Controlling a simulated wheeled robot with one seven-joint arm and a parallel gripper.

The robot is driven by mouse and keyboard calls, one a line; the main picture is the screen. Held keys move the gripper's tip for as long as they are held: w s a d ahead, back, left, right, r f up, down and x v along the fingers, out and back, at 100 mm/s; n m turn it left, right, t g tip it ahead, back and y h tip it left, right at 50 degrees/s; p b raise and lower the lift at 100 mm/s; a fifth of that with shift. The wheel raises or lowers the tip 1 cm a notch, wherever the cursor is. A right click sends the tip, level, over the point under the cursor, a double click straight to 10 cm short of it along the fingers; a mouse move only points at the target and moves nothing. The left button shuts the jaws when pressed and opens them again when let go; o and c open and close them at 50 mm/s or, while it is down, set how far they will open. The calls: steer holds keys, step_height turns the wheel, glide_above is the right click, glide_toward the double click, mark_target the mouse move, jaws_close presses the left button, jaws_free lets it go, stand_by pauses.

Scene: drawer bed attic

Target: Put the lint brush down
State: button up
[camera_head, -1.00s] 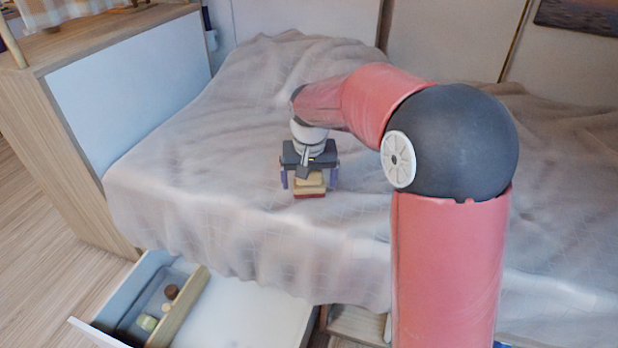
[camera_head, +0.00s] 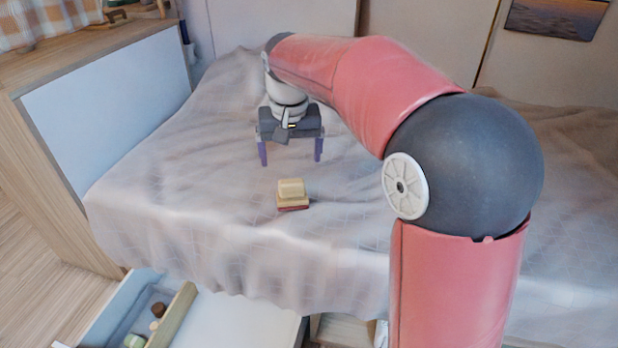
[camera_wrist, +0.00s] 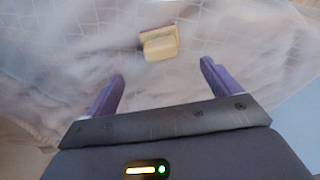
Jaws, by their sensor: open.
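The lint brush (camera_head: 292,195), a small block with a cream top and a red underside, rests on the blanket-covered bed near its front edge. It also shows in the wrist view (camera_wrist: 160,43), beyond the fingertips and roughly between their lines. My gripper (camera_head: 291,160) is open and empty, with two purple fingers pointing down. It is above the bed, behind the brush and apart from it. In the wrist view the open gripper (camera_wrist: 163,70) has nothing between its fingers.
The bed's crumpled pale blanket (camera_head: 180,200) has free room around the brush. Below the front edge an open white drawer (camera_head: 240,318) holds a wooden divider (camera_head: 172,315) and several small items. A wood-edged panel (camera_head: 110,100) stands at the left.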

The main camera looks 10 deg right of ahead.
steer(key=s+d+r+t, duration=0.25)
steer(key=s+d, duration=0.35)
steer(key=s, duration=0.6)
steer(key=s+d+f, duration=0.2)
steer(key=s, duration=0.4)
steer(key=s+d+f+t, duration=0.1)
steer(key=s+d+f, duration=0.2)
steer(key=s, duration=0.4)
steer(key=shift+s+f, duration=0.3)
steer(key=shift+f, duration=0.05)
steer(key=shift+o, duration=0.2)
